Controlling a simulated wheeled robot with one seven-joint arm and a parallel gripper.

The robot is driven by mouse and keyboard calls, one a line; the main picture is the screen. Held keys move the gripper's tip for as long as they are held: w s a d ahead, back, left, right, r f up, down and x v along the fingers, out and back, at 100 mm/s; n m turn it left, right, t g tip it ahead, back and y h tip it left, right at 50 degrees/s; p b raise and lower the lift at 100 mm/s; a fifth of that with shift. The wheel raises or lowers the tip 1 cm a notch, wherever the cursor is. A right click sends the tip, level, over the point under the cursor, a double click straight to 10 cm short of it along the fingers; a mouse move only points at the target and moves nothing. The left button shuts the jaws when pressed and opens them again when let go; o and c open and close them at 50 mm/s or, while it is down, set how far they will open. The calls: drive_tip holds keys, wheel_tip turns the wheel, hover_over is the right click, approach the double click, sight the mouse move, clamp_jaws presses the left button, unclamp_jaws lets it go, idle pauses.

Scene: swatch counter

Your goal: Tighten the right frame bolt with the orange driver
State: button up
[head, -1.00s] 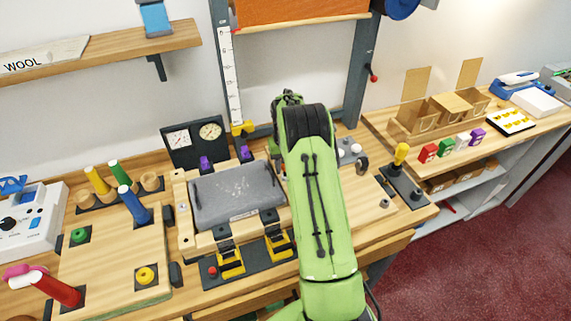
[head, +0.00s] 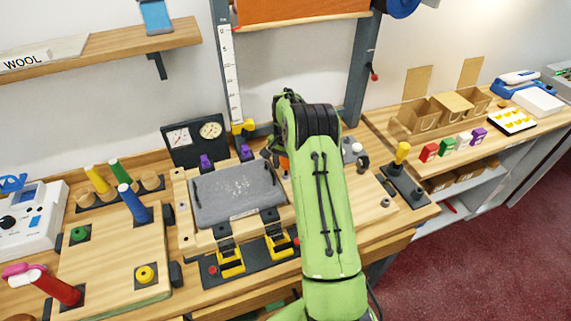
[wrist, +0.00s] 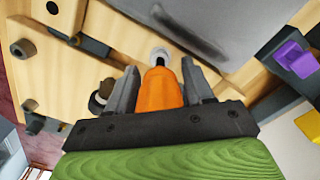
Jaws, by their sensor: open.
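The orange driver (wrist: 160,90) stands between the two fingers of my gripper (wrist: 159,70) in the wrist view. The fingers are open, one on each side of its handle; I cannot tell whether either touches it. A pale round metal piece (wrist: 160,56) shows just beyond the handle; I cannot tell if it is the right frame bolt. In the head view, a bit of orange (head: 284,163) shows beside my arm, right of the grey panel (head: 235,193) in its wooden frame (head: 184,225).
Yellow clamps (head: 230,263) stand along the frame's front edge, and purple clamps (head: 206,163) at its back. Gauges (head: 195,140) stand behind it. A yellow-handled tool (head: 402,153) stands to the right. Colored pegs (head: 133,203) are on the left.

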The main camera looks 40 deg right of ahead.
drive_tip(key=n, duration=1.3)
drive_tip(key=shift+d+n, duration=0.1)
drive_tip(key=shift+n, duration=0.3)
drive_tip(key=c, duration=0.8)
drive_tip(key=m, duration=0.3)
drive_tip(key=shift+r+m, duration=0.1)
drive_tip(key=shift+m, duration=0.2)
drive_tip(key=m, duration=0.2)
drive_tip(key=shift+m, duration=0.4)
drive_tip(key=m, duration=0.4)
drive_tip(key=shift+m, duration=0.4)
drive_tip(key=shift+c, duration=0.2)
drive_tip(key=m, duration=0.3)
drive_tip(key=shift+r+p, duration=2.3)
drive_tip(key=shift+r, duration=1)
